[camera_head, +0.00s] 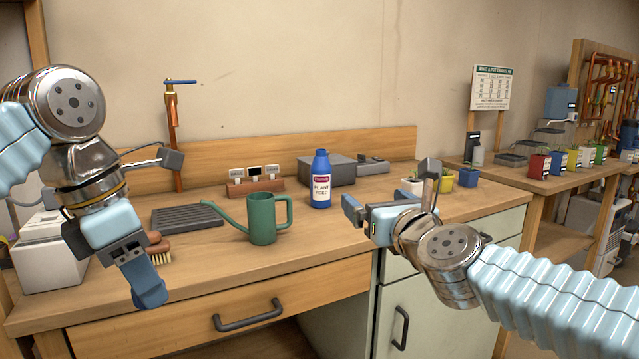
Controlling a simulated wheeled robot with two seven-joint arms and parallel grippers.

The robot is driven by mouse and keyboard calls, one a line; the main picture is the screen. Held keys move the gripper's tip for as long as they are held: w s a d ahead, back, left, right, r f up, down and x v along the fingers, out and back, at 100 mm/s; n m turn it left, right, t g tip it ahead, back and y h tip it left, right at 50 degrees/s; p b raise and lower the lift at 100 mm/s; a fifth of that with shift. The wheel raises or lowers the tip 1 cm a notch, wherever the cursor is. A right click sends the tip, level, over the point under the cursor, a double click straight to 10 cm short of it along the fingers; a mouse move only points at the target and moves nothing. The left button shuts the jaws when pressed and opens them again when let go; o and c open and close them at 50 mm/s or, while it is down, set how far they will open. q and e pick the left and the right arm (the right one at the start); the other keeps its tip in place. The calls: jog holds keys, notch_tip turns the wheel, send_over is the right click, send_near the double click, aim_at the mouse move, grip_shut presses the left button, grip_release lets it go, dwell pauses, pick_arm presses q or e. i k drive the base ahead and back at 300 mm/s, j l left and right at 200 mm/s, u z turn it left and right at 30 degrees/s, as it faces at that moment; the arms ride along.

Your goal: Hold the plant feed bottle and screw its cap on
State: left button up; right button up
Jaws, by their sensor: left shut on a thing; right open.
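The plant feed bottle (321,184) stands upright on the wooden counter, blue with a white and red label. Its top is blue; at this size I cannot tell whether a cap is on it. My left gripper (149,289) points down at the counter's front left, far from the bottle. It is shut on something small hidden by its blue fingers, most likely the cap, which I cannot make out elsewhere. My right gripper (357,212) is open and empty, just right of the bottle and nearer the front, not touching it.
A green watering can (263,218) stands left of the bottle. A brush (160,250) lies behind my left gripper, and a dark ribbed tray (187,217) lies farther back. A grey box (326,169) is behind the bottle. Small plant pots (467,177) stand to the right. The front-middle counter is clear.

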aim_at(321, 170)
jog(key=i+j, duration=0.1)
jog(key=i, duration=0.35)
jog(key=i+j, duration=0.15)
jog(key=i, duration=0.3)
